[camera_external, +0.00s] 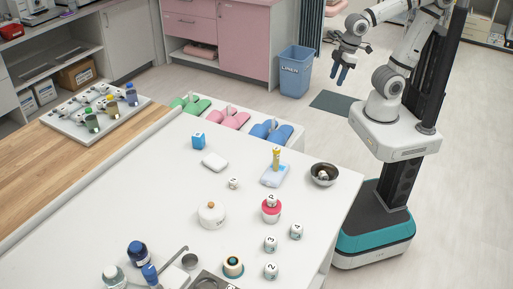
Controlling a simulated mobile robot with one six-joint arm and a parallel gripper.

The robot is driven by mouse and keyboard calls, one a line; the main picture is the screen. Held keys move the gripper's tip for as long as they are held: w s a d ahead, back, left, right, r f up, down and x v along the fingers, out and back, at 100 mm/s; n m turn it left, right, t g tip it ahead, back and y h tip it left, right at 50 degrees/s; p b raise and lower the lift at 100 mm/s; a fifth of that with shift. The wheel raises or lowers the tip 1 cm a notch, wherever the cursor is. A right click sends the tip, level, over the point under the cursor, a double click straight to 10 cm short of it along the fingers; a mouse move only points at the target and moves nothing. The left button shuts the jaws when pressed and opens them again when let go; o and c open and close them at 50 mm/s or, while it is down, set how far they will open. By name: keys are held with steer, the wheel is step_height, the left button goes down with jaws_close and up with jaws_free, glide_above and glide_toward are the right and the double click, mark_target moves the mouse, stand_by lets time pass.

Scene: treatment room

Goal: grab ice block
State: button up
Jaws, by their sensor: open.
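A pale blue, flat block that looks like the ice block (272,181) lies on the white table, right of the middle. A small yellow vial (276,158) stands upright on or against it; I cannot tell which. My gripper (339,75) has blue fingertips that point down. It is open and empty, raised at the upper right, beyond the table's far edge and well apart from the block.
A metal bowl (324,174) sits just right of the block. A blue bin (295,73) stands on the floor.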

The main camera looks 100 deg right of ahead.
steer(key=shift+o, duration=0.5)
steer(key=o, duration=0.3)
steer(key=shift+o, duration=0.2)
steer(key=shift+w, duration=0.1)
